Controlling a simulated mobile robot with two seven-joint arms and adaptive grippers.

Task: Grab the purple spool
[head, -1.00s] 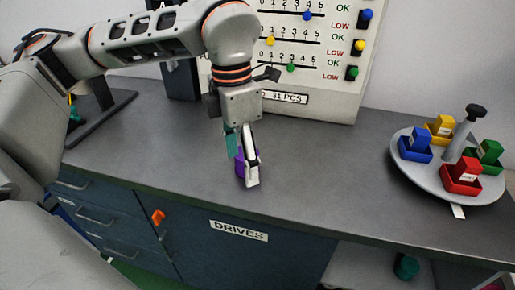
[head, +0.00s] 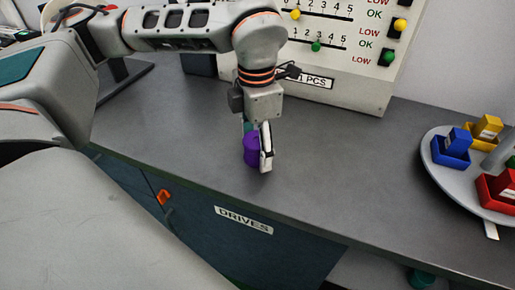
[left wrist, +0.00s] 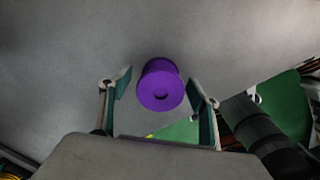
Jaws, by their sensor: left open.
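The purple spool (head: 251,150) stands on the grey counter near its front edge, partly hidden by a finger of my left gripper (head: 257,152) in the head view. In the left wrist view the spool (left wrist: 160,86) shows ahead of and between the two open fingertips of my left gripper (left wrist: 160,90). The fingers look apart from the spool, with a gap on each side. My right gripper is not in view.
A round grey tray (head: 448,181) with coloured bins stands at the right. A white panel (head: 340,85) with sliders and coloured knobs stands at the back. The counter (head: 350,170) is clear between spool and tray. Drawers labelled DRIVES (head: 244,220) are below.

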